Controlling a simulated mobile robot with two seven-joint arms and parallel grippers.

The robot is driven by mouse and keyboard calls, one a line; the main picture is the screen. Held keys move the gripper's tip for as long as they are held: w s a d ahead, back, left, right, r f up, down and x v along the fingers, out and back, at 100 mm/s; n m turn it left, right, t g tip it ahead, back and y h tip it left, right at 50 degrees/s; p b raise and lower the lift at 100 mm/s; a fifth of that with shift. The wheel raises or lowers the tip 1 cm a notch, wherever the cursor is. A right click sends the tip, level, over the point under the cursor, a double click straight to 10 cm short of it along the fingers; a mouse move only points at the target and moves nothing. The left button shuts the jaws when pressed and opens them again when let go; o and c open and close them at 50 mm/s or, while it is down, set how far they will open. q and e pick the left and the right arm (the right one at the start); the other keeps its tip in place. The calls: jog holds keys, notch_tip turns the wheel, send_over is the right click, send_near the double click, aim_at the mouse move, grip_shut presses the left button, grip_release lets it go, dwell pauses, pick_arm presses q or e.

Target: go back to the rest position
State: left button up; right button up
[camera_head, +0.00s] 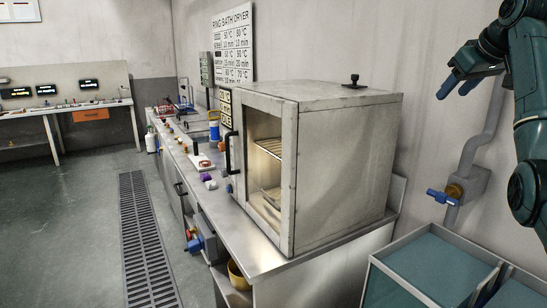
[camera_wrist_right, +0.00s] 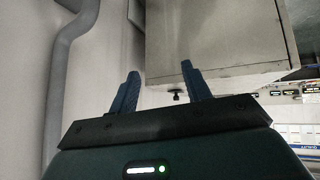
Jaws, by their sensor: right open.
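My right gripper (camera_head: 455,91) is raised at the upper right of the head view, in front of the pale wall. Its two blue fingers are apart with nothing between them. In the right wrist view my right gripper (camera_wrist_right: 158,92) shows the same spread, empty fingers, with the grey oven cabinet and the wall beyond. My left gripper is in neither view.
A grey drying oven (camera_head: 345,160) with a glass door stands on the steel bench (camera_head: 240,245). A wall pipe with a blue valve (camera_head: 442,197) and a grey-framed bin (camera_head: 425,262) are at the right. The floor (camera_head: 95,225) at left is clear, with a drain grate (camera_head: 148,240).

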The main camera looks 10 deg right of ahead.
jog(key=w+a+f+n+h, duration=0.1)
jog(key=w+a+f, duration=0.2)
jog(key=f, duration=0.5)
jog(key=w+a+f, duration=0.3)
jog(key=f, duration=0.5)
jog(key=w+a+f+n+h, duration=0.1)
jog(key=w+a+f, duration=0.25)
jog(key=f, duration=0.35)
jog(key=s+a+f+n+y, duration=0.1)
jog(key=s+a+f, duration=0.1)
jog(key=a+f, duration=0.45)
jog(key=s+a+f+n, duration=0.1)
jog(key=a+f, duration=0.2)
jog(key=f, duration=0.7)
jog(key=s+a+f+t+y+p, duration=0.1)
jog(key=s+a+f+y, duration=0.2)
jog(key=s+a+f, duration=1.05)
jog(key=s+a+f+y, duration=0.1)
jog(key=s+a, duration=0.1)
jog(key=s, duration=0.5)
jog(key=s+a+f+m+y, duration=0.1)
jog(key=s+a, duration=0.2)
jog(key=s, duration=0.4)
jog(key=s+a+f+t, duration=0.1)
jog(key=s+a, duration=0.1)
jog(key=s, duration=0.4)
jog(key=shift+s+a+f+y, duration=0.25)
jog(key=shift+s+a+y, duration=0.15)
